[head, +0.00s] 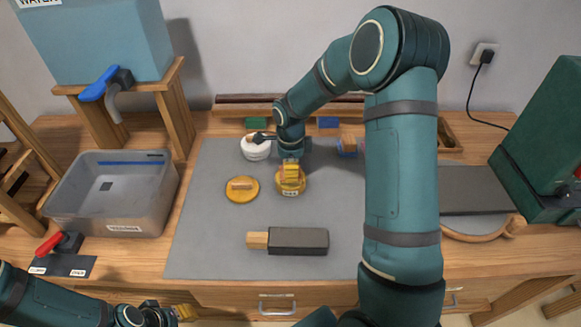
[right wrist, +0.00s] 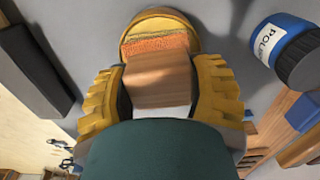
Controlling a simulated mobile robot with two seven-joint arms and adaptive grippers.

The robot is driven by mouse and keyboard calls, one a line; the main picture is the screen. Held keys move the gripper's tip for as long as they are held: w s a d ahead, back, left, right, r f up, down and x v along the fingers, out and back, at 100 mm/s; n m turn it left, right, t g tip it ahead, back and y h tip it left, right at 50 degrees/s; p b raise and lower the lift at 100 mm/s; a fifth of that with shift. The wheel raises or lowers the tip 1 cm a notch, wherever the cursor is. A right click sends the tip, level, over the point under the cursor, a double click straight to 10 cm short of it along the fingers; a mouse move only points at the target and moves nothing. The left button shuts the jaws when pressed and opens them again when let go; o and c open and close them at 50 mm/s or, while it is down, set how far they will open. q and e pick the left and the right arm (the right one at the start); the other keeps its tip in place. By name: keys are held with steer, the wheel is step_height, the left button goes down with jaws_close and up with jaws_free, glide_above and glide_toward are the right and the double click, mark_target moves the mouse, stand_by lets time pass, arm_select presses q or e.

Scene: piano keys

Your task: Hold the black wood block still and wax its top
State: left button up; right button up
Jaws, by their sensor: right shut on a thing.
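The black wood block (head: 298,240) lies flat on the grey mat, with a pale wood piece (head: 257,240) at its left end. It also shows at the left of the right wrist view (right wrist: 35,75). My right gripper (head: 290,172) is shut on a wooden applicator (right wrist: 158,80) with an orange bristly or spongy end. That end is over or in the round yellow tin (head: 291,189), whose rim shows in the right wrist view (right wrist: 160,20); contact is unclear. My left gripper (head: 184,312) is low at the bottom edge, away from the block; its jaw opening is unclear.
A yellow lid-like disc (head: 242,189) lies left of the tin. A white round container (head: 256,150) stands behind it. A blue polish jar (right wrist: 285,45) is near the right gripper.

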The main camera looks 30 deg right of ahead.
steer(key=shift+r, duration=0.1)
stand_by(0.5)
steer(key=shift+r+p, duration=2.25)
steer(key=shift+r, duration=1.2)
steer(key=s+a+f+n, duration=0.1)
steer(key=a+n, duration=0.1)
steer(key=n, duration=0.1)
steer(key=s+a+n, duration=0.1)
steer(key=a+n, duration=0.1)
steer(key=n, duration=0.2)
steer(key=s+a+f+n, duration=0.1)
steer(key=a+n, duration=0.2)
steer(key=n, duration=0.1)
steer(key=shift+f, duration=0.3)
steer(key=s+a+n, duration=0.1)
steer(key=a+n, duration=0.1)
steer(key=n, duration=0.2)
steer(key=s+a+f+n, duration=0.1)
steer(key=s+a+n, duration=0.1)
steer(key=n, duration=0.2)
steer(key=s+a+n, duration=0.1)
steer(key=a+n, duration=0.2)
steer(key=n, duration=0.1)
steer(key=shift+s+a+f+n, duration=0.1)
steer(key=shift+s+f+n, duration=0.25)
steer(key=shift+f+n, duration=0.05)
